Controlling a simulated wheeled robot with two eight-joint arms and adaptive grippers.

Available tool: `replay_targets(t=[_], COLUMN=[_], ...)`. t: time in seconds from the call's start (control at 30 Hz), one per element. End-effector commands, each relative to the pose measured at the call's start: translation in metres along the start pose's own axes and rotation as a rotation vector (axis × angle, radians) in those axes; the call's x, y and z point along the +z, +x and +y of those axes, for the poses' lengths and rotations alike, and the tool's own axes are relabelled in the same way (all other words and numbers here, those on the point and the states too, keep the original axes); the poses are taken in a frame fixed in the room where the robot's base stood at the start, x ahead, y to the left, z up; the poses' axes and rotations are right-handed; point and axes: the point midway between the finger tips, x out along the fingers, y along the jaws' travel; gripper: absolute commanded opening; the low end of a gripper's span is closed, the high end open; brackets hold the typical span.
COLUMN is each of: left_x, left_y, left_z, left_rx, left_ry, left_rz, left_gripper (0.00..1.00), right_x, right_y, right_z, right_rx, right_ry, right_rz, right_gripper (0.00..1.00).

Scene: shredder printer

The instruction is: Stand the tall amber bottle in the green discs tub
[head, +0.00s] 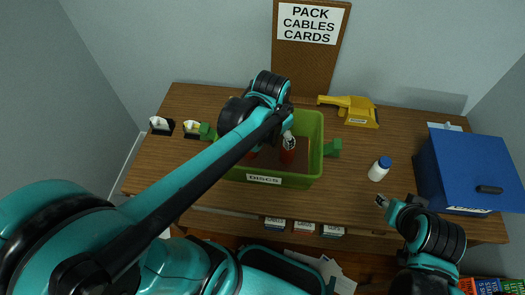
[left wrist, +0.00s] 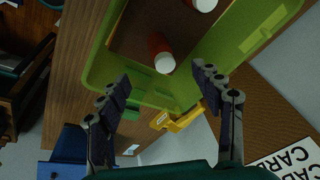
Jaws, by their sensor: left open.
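The green discs tub (head: 312,165) stands on the table, with its label facing the front. An amber bottle with a white cap (head: 288,156) is upright inside it, and it also shows in the left wrist view (left wrist: 158,45). A second white-capped bottle (left wrist: 203,4) is cut off at the top of that view. I cannot tell which is the tall one. My left gripper (left wrist: 160,73) is open above the tub, its fingers either side of the first bottle's cap and not closed on it. In the head view my left arm covers part of the tub. My right gripper (head: 382,201) is at the table's front right.
A yellow tool (head: 352,108) lies behind the tub. A white bottle with a blue cap (head: 379,169) stands right of it. A blue box (head: 470,170) fills the right end. Two small black-and-white holders (head: 161,125) are at the left. A sign board (head: 308,45) stands behind.

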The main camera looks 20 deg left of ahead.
Motion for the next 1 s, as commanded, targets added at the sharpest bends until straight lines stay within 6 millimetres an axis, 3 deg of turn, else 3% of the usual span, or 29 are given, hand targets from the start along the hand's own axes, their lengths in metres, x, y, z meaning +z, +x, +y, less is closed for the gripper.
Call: replay_targets(t=[0.2,0.5,1.0], left_x=[0.036,0.073,0.080], left_y=[-0.031,-0.045,-0.046], left_z=[0.012,0.025,0.028], left_rx=[-0.053,-0.085,-0.088], left_ry=[-0.197,-0.419,-0.476], left_rz=[0.127,0.283,0.325], left_gripper=[0.66,0.66,0.66], right_x=[0.000,0.000,0.000], right_y=[0.000,0.000,0.000], right_z=[0.000,0.000,0.000], right_rx=[0.000,0.000,0.000], right_ry=[0.000,0.000,0.000], right_rz=[0.000,0.000,0.000], right_gripper=[0.40,0.40,0.40])
